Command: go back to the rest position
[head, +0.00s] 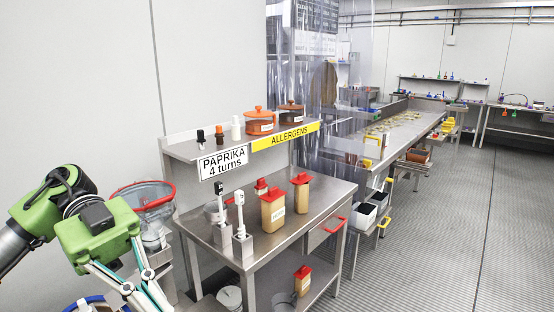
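My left arm comes in from the left with a green and black wrist. My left gripper (143,290) points down toward the lower edge of the picture, left of the steel table. Its finger links show, but its tips are at or beyond the picture's edge, so I cannot tell its opening or see anything held. My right gripper is not in view.
A red-rimmed clear drum (150,198) stands behind my gripper. The floor (440,230) at right is clear.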

